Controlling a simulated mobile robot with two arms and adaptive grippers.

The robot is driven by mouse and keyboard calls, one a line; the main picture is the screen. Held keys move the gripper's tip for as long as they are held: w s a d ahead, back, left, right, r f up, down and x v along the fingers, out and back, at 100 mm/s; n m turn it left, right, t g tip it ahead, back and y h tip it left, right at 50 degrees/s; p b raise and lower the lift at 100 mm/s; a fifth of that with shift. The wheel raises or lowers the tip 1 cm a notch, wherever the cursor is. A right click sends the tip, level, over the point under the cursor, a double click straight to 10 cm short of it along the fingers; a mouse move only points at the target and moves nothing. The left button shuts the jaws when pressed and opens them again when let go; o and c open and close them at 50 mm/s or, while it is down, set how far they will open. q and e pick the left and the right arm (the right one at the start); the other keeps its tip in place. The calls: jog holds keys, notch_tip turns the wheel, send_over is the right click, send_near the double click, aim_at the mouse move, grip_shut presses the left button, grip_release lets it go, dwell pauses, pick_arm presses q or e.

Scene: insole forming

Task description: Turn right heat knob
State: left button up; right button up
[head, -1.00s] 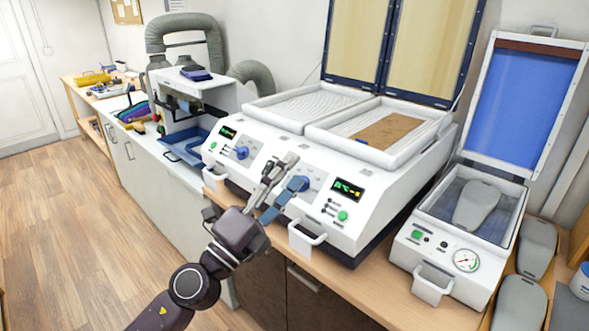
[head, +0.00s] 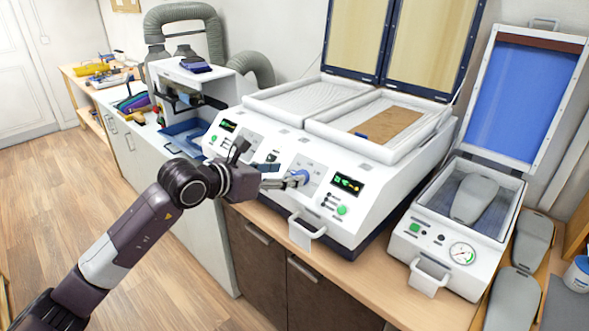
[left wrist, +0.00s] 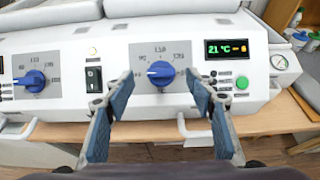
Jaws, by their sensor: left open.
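The right heat knob (left wrist: 161,73) is blue and sits on a grey dial plate on the white machine's sloped front, beside a display (left wrist: 227,48) that reads 21 °C. It also shows in the head view (head: 301,177), partly behind my fingers. My left gripper (head: 290,181) points at this knob from the front left. In the left wrist view my left gripper (left wrist: 160,88) is open, its blue-padded fingers on either side of the knob. I see no finger touching the knob. My right gripper is not in view.
A second blue knob (left wrist: 33,80) and a black switch (left wrist: 94,79) are to the left on the same panel. White handles stick out below; one handle (head: 305,230) is under the right knob. A vacuum press (head: 445,240) stands to the right.

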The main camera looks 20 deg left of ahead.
aim_at(298, 173)
pick_arm(q)
jog(key=p+x, duration=0.1)
jog(key=x, duration=0.2)
jog(key=shift+w+d, duration=0.1)
jog(key=shift+w, duration=0.1)
jog(key=shift+w+d+f, duration=0.15)
jog(key=shift+w+f, duration=0.15)
